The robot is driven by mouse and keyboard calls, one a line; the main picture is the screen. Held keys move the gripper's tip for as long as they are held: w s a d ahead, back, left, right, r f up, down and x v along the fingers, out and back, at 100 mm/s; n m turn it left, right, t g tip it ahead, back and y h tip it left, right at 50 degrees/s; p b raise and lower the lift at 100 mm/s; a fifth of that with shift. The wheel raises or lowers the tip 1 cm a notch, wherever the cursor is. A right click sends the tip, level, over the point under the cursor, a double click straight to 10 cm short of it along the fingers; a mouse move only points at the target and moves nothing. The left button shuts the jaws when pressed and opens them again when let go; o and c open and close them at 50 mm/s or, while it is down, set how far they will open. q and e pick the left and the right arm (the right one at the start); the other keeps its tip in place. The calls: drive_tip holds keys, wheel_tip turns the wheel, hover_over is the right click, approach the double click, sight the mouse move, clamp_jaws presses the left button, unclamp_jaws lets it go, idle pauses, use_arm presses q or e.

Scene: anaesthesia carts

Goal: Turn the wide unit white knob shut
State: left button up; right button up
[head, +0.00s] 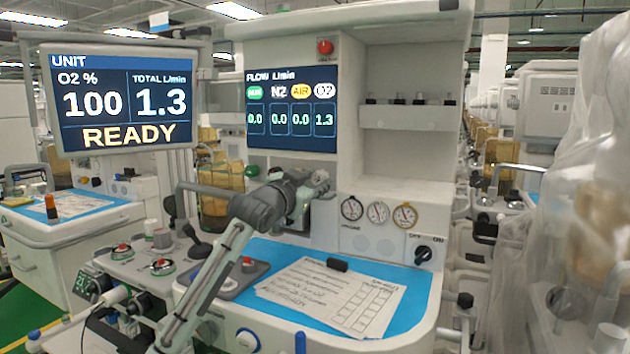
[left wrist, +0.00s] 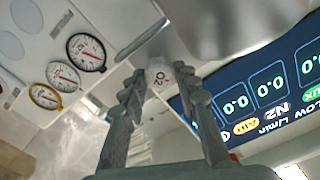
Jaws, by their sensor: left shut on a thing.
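The wide anaesthesia unit (head: 345,40) stands in front of me. A white knob (left wrist: 160,76) marked O2 shows between the fingertips in the left wrist view. My left gripper (left wrist: 162,90) is shut on this knob, one finger on each side. In the head view my left gripper (head: 318,184) reaches the front panel under the flow screen, and the arm hides the knob. The flow screen (head: 291,108) reads 0.0 in three columns and 1.3 in the O2 column. The side monitor (head: 125,100) reads O2 100, total 1.3 and READY. My right gripper is not in view.
Three round gauges (head: 378,212) and a black knob (head: 424,254) sit right of the gripper. Below is a blue worktop (head: 408,280) with papers (head: 330,295). A second cart (head: 60,240) stands left; plastic-wrapped equipment (head: 590,200) stands right.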

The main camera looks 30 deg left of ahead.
use_arm(q)
drive_tip(key=m, duration=0.3)
drive_tip(key=shift+m, duration=2.2)
drive_tip(key=o, duration=0.9)
drive_tip(key=s, duration=1.2)
drive_tip(key=shift+d, duration=0.4)
